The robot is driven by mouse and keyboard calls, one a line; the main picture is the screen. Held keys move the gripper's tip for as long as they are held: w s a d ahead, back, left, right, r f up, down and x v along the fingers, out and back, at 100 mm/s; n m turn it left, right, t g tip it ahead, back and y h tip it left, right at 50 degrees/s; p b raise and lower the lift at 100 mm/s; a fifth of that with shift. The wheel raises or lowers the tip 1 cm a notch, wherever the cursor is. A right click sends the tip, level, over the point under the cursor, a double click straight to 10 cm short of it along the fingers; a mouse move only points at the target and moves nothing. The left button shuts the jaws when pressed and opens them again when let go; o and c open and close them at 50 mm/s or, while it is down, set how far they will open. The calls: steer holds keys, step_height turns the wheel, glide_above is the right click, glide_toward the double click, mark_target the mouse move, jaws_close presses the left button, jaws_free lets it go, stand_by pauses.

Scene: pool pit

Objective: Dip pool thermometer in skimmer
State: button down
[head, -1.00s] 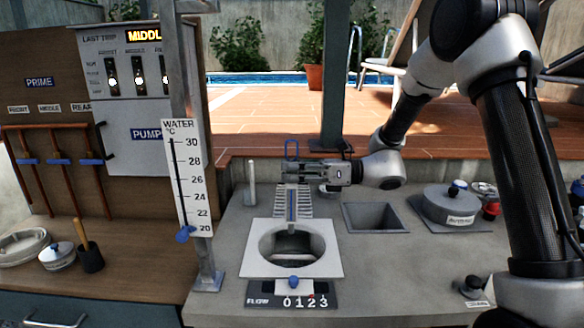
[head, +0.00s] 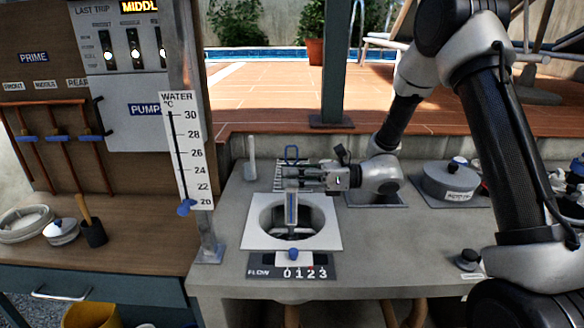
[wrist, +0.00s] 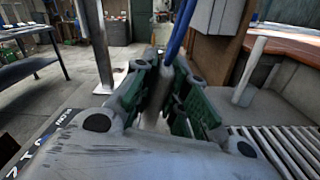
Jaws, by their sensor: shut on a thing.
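The pool thermometer (head: 291,208) is a slim upright stick with a blue loop at its top. My gripper (head: 291,178) is shut on its upper part, and the wrist view shows the grey stick between the green-lined fingers (wrist: 166,92). The skimmer (head: 322,224) is a round opening in a white square plate on the grey counter. The thermometer hangs upright over the opening, and its lower end shows against the dark inside. How deep it reaches is hard to tell.
A white water scale (head: 188,155) on a metal post stands left of the skimmer. A flow dial (head: 300,271) lies in front. A short post (head: 251,160) rises behind left, and a grey lidded pot (head: 450,182) stands right. The front right counter is mostly clear.

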mark_target(292, 200)
steer(key=shift+s+f, duration=0.25)
steer(key=shift+f, duration=0.8)
steer(key=shift+s+f, duration=0.3)
steer(key=shift+f, duration=0.75)
steer(key=shift+s+f, duration=0.25)
steer(key=shift+f, duration=0.8)
stand_by(3.8)
steer(key=shift+r, duration=6.2)
